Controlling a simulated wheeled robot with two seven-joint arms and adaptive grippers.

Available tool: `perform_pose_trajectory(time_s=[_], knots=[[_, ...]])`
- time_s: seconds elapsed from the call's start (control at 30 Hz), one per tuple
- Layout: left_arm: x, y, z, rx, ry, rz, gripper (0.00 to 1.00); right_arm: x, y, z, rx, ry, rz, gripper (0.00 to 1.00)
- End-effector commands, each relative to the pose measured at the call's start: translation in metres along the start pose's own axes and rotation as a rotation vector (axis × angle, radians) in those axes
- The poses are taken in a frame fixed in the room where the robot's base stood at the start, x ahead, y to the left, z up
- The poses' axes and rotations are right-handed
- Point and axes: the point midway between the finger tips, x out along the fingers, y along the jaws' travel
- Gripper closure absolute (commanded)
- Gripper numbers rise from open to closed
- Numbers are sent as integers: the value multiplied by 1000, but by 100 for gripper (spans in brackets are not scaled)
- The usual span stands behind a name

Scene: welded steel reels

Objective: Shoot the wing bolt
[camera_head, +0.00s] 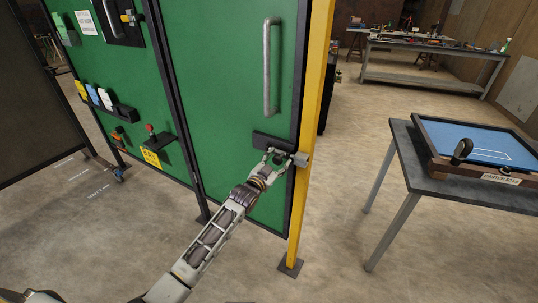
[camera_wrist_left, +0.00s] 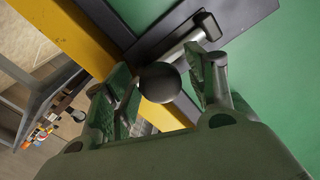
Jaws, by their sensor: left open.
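The wing bolt (camera_head: 301,159) is a grey metal bar on a black plate (camera_head: 262,139), low on the right edge of the green door (camera_head: 230,90), beside the yellow post (camera_head: 313,110). In the left wrist view the bar (camera_wrist_left: 183,42) runs across the black plate, with a dark round knob (camera_wrist_left: 160,82) on it. My left gripper (camera_head: 275,160) is at the bolt. In the left wrist view its open fingers (camera_wrist_left: 165,90) stand on both sides of the knob. I cannot tell whether either finger touches it. My right gripper is not in view.
A long vertical handle (camera_head: 267,65) is above the bolt on the door. A table (camera_head: 403,150) at right bears a blue-topped tray (camera_head: 470,138) with a caster (camera_head: 462,149). A workbench (camera_head: 430,79) stands at the back. The floor between is clear.

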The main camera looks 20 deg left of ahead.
Motion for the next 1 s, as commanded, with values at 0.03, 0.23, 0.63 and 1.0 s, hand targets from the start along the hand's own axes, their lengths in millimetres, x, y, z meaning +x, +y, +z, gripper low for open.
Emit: perform_pose_trajectory(time_s=[0.03,0.23,0.63,1.0], knots=[[-2,0,0,0,-1,0,44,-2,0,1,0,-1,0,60],[-10,0,-1,-1,-1,0,44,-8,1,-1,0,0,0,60],[-30,-1,-1,-1,-1,0,44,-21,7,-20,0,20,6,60],[-48,-1,-1,0,-2,0,44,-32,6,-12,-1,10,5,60]])
